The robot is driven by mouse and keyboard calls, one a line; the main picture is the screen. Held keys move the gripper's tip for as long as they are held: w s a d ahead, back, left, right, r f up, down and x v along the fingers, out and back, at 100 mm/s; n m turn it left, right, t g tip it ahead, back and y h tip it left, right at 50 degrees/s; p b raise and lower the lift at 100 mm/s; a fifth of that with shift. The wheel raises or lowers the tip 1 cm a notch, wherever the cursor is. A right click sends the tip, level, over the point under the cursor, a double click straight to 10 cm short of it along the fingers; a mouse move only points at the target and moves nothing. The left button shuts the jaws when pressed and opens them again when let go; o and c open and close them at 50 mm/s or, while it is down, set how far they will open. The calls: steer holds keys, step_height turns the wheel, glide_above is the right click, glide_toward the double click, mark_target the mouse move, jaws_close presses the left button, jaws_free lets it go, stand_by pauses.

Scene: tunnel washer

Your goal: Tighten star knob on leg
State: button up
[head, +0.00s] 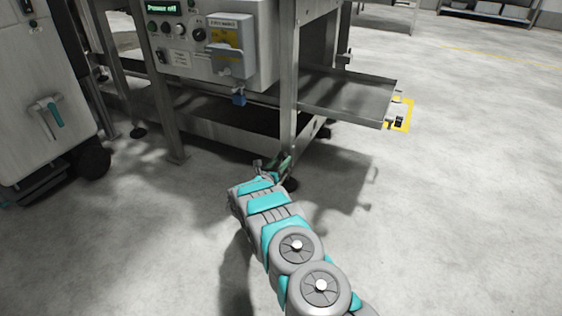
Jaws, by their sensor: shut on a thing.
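The washer's front right leg (288,112) is a grey metal post standing on a dark round foot (291,185). My gripper (281,165) reaches the lower end of this leg, just above the foot. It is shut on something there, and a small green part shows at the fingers. The star knob itself cannot be made out, as the gripper and wrist cover that spot.
A control box (205,45) with a lit display, buttons and dials hangs above. A wheeled grey cabinet (40,95) stands left. The floor in front and right is clear.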

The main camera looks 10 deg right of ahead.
steer(key=shift+d+f+m, duration=0.1)
steer(key=shift+m, duration=0.3)
steer(key=o, duration=1.4)
steer(key=p+v, duration=0.1)
steer(key=v, duration=0.7)
steer(key=shift+w, duration=0.1)
steer(key=shift+w, duration=0.1)
